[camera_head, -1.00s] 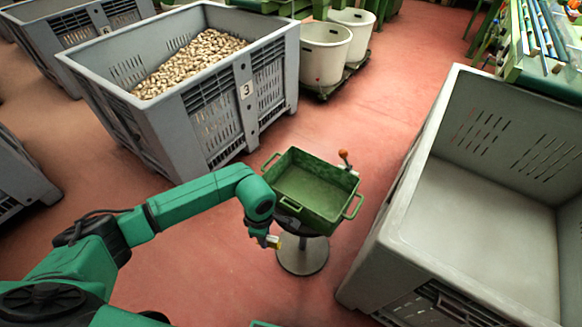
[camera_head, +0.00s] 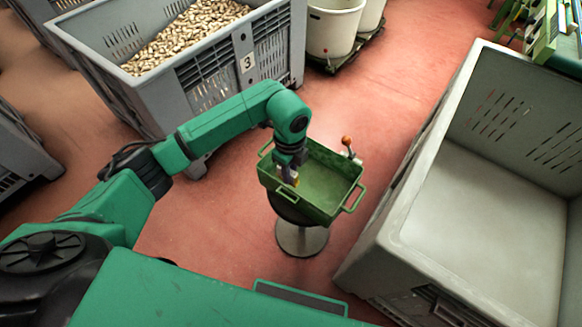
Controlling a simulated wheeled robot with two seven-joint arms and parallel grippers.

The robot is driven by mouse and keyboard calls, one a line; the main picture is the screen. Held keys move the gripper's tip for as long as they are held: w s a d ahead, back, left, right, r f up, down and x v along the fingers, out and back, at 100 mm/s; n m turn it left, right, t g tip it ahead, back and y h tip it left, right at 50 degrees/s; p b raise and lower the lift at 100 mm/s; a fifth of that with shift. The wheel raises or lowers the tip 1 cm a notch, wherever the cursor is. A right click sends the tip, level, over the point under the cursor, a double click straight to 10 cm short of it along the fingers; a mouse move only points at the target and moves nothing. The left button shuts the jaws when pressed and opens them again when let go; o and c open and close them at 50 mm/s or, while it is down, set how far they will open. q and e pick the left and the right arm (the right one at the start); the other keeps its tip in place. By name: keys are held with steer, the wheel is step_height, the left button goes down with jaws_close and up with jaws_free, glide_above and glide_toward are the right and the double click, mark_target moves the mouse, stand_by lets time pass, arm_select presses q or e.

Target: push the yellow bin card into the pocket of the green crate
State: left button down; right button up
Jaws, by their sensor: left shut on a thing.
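The green crate (camera_head: 325,188) stands on a round pedestal (camera_head: 301,240) in the middle of the view, with a loop handle on its right end. My left gripper (camera_head: 289,178) hangs at the crate's near left side, pointing down. It is shut on the yellow bin card (camera_head: 296,182), of which only a small yellow bit shows beside the fingers. The pocket is hidden behind the gripper or too small to make out. I cannot tell whether the card touches the crate. My right gripper is not in view.
A small orange-knobbed part (camera_head: 347,142) sticks up at the crate's far edge. A grey bin of corks (camera_head: 160,110) stands at the upper left. A large, empty grey bin (camera_head: 400,250) stands close on the right. Red floor (camera_head: 400,75) lies open behind the crate.

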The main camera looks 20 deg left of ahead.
mark_target(290, 184)
arm_select(q)
steer(key=shift+s+f+b, duration=0.1)
steer(key=shift+f+b, duration=0.2)
steer(key=shift+f, duration=0.25)
step_height(290, 184, down, 4)
steer(key=b, duration=0.3)
steer(key=shift+f+b, duration=0.5)
steer(key=shift+f, duration=0.35)
steer(key=shift+f+b, duration=1.05)
steer(key=shift+f, duration=0.25)
stand_by(1.2)
steer(key=c, duration=0.7)
jaws_free()
steer(key=shift+o, duration=0.2)
